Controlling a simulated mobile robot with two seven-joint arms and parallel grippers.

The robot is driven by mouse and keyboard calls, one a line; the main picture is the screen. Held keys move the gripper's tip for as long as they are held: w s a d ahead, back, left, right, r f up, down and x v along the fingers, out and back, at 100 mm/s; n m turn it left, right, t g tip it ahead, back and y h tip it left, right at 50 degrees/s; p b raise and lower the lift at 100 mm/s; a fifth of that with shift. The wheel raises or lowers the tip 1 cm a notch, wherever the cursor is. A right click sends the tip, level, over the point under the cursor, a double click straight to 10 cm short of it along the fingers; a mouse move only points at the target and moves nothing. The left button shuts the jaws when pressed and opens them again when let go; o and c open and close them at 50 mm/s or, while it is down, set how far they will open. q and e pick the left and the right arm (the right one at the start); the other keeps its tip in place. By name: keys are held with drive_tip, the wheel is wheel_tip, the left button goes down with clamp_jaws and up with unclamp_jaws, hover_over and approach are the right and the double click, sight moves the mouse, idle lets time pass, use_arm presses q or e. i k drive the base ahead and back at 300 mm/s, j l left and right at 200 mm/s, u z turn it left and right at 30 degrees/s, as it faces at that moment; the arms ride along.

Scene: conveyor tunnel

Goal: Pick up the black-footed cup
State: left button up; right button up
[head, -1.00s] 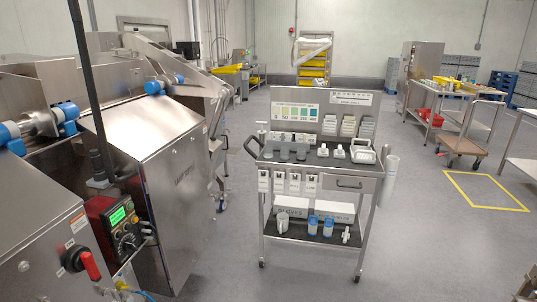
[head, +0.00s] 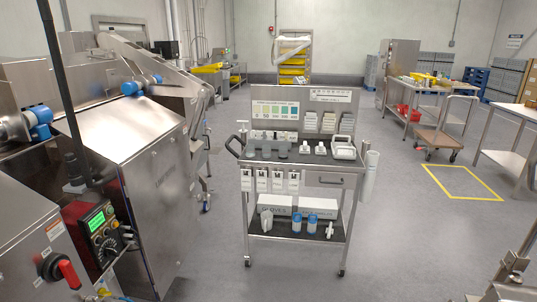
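No gripper of mine shows in the head view. A steel cart (head: 247,215) stands ahead, near the middle of the view. Several small grey, see-through-looking cups (head: 282,149) stand in a row on the left of its dark top shelf. They are too small to tell whether one has a black foot. White small-necked bottles (head: 320,149) and a white handled container (head: 343,147) stand to their right. The lower shelf holds a white jug (head: 266,220), two blue-and-white containers (head: 312,223) and a white spray bottle (head: 329,229).
A large steel machine (head: 150,190) with a control box (head: 98,230) fills the left. A trolley (head: 435,138) and a table (head: 425,92) stand at the back right. A steel fixture (head: 515,265) shows at the bottom right. The floor (head: 400,225) right of the cart is clear.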

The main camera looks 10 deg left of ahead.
sight(283, 152)
drive_tip(key=i+j, duration=0.9)
drive_tip(key=j, duration=0.15)
